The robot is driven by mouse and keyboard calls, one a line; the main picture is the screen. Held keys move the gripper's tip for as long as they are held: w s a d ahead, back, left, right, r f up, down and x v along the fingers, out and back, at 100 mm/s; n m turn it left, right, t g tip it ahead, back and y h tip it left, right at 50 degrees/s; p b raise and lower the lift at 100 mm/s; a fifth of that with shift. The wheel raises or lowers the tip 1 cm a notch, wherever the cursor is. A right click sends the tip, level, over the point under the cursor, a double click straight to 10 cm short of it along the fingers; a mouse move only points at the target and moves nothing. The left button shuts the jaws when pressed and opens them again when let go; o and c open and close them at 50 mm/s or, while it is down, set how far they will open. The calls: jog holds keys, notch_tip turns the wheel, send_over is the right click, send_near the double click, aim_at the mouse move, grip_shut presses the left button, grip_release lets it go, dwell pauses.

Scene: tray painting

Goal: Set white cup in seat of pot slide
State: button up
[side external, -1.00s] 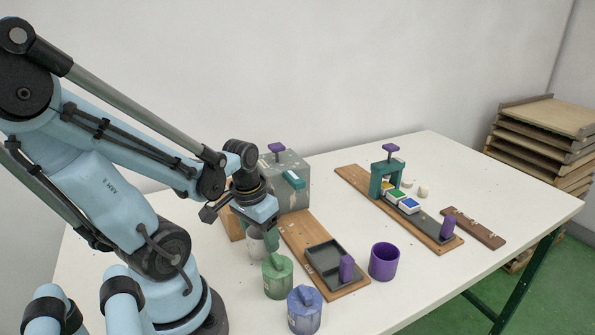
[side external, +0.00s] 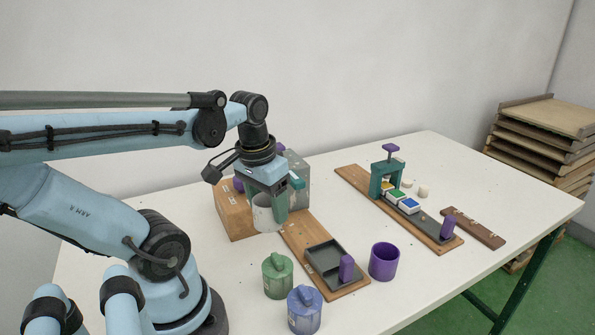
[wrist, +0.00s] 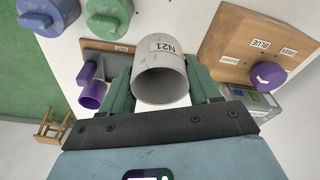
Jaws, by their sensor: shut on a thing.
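My gripper (side external: 272,200) is shut on the white cup (side external: 266,215). The cup hangs above the table, in front of the wooden box and near the back end of the pot slide. In the wrist view the cup (wrist: 162,82) sits between the two green fingers, its open end facing the camera and a label near its rim. The pot slide is a wooden board (side external: 300,240) with a dark grey, shallow square seat (side external: 322,256) and a purple handle (side external: 346,268). The seat looks empty and lies to the right of and nearer than the cup.
A green lidded pot (side external: 278,277) and a blue lidded pot (side external: 304,311) stand left of the slide. A purple cup (side external: 383,262) stands right of it. A wooden box (side external: 235,212) and grey box (side external: 298,165) stand behind. Another slide with a green arch (side external: 376,182) is farther right.

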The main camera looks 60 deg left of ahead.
jog(key=w+d+r, duration=0.1)
jog(key=w+d, duration=0.2)
jog(key=d, duration=0.5)
jog(key=w+d+r, duration=0.2)
jog(key=w+d, duration=0.1)
jog(key=d, duration=0.6)
jog(key=w+a+f, duration=0.1)
jog(key=a+f, duration=0.1)
jog(key=a, duration=0.1)
jog(key=w+a+f, duration=0.2)
jog(key=a, duration=0.2)
jog(key=w+a+f, duration=0.1)
jog(key=a+f, duration=0.2)
jog(key=shift+w+a, duration=0.25)
jog(key=shift+f, duration=2)
jog(key=shift+f, duration=0.15)
jog(key=o, duration=0.8)
jog(key=shift+o, duration=0.2)
